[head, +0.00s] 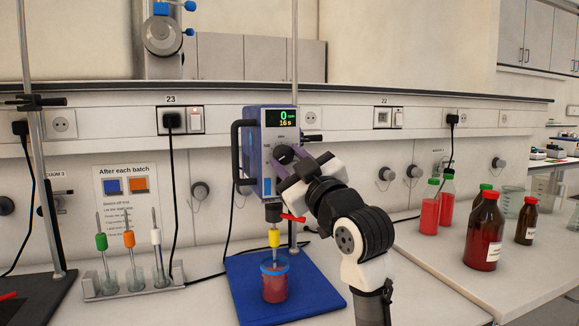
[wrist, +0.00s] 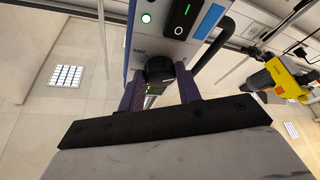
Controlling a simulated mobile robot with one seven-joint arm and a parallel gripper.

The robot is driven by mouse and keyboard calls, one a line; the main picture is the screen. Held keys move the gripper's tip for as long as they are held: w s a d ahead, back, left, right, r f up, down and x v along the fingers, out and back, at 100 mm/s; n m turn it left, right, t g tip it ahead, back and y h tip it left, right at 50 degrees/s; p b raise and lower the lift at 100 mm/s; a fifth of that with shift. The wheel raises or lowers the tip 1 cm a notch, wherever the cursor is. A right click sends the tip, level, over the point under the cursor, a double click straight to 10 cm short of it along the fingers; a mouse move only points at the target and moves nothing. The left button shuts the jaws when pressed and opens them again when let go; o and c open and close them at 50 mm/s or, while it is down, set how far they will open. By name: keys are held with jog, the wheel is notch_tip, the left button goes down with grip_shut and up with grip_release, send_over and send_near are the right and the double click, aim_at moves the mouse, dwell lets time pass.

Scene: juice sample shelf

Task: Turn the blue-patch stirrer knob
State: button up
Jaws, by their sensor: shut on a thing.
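The stirrer (head: 267,125) is a blue-grey unit on a metal rod, with a blue patch (head: 267,187) on its front. Its display (head: 281,117) shows a green 0 above a smaller yellow line. The black knob (head: 283,155) sits below the display. My gripper (head: 288,168) reaches it from the right and is shut on it. In the wrist view the dark knob (wrist: 158,68) lies between the two purple fingers of my gripper (wrist: 160,84). The fingers partly hide the knob's sides.
A jar of red liquid (head: 274,283) stands under the stirrer on its blue base (head: 240,292). A rack (head: 132,287) of spare stirring rods is at left. Red bottles (head: 484,232) stand on the right. A yellow device (wrist: 277,80) shows in the wrist view.

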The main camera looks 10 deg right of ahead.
dwell(0.4)
jog(key=o, duration=1)
jog(key=b+v, duration=0.3)
jog(key=v, duration=1.1)
jog(key=shift+b, duration=0.35)
jog(key=shift+w, duration=0.15)
